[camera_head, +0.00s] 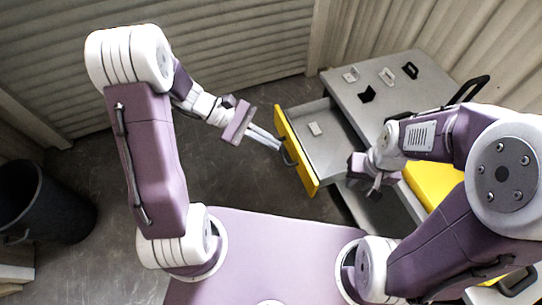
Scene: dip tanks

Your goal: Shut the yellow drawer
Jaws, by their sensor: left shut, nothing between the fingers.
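The yellow drawer (297,150) stands pulled out from the grey cabinet (385,85), with its yellow front facing left. Its grey inside shows, and a small light block lies in it. A dark handle on the front is partly hidden by my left fingers. My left gripper (279,146) is shut and empty, its fingertips at the drawer front near the handle; I cannot tell whether they touch. My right gripper (374,189) is to the right of the drawer front, beside the cabinet. Its fingers are small and partly hidden, so its opening is unclear.
Several small light and black pieces lie on the cabinet top. Another yellow surface (432,186) shows behind my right arm. A black bin (42,203) stands at the far left. The floor between the bin and the drawer is clear. Corrugated walls close off the back.

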